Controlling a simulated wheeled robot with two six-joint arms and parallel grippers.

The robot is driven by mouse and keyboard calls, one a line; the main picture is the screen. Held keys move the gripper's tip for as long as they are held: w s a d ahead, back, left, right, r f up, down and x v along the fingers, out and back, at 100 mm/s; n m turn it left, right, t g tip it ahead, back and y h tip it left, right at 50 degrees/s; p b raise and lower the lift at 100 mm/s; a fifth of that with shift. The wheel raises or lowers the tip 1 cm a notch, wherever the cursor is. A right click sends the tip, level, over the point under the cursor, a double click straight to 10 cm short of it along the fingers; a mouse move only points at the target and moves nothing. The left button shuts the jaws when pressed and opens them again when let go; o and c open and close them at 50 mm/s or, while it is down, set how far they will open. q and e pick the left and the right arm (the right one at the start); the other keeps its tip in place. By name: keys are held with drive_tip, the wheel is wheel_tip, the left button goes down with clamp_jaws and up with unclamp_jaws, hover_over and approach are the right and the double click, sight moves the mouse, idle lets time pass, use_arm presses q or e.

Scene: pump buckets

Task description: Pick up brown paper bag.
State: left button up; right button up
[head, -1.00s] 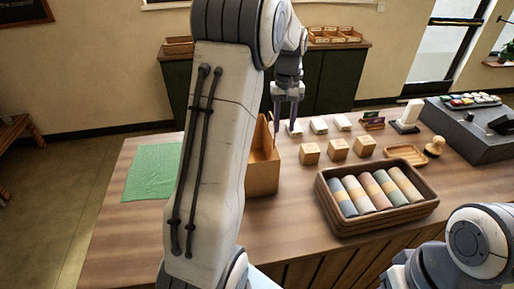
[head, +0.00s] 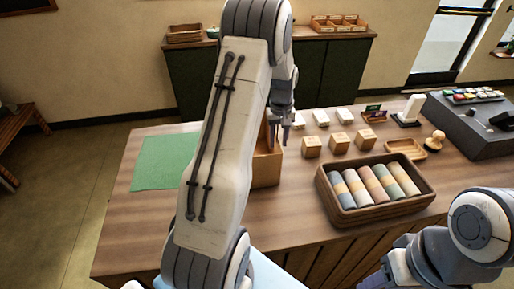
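The brown paper bag (head: 267,169) stands upright on the wooden counter, its top open. My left arm hides its left part. My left gripper (head: 281,128) points down at the bag's upper right edge. The fingers are small and partly overlap the bag's rim, so I cannot tell whether they are apart, shut or touching it.
A dark basket (head: 335,205) of rolled cloths sits right of the bag. Several small wooden blocks (head: 339,142) and white boxes (head: 344,116) stand behind it. A green mat (head: 163,163) lies at left. The counter (head: 125,220) has free room at front left.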

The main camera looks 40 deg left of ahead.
use_arm(q)
clamp_jaws()
idle(1.4)
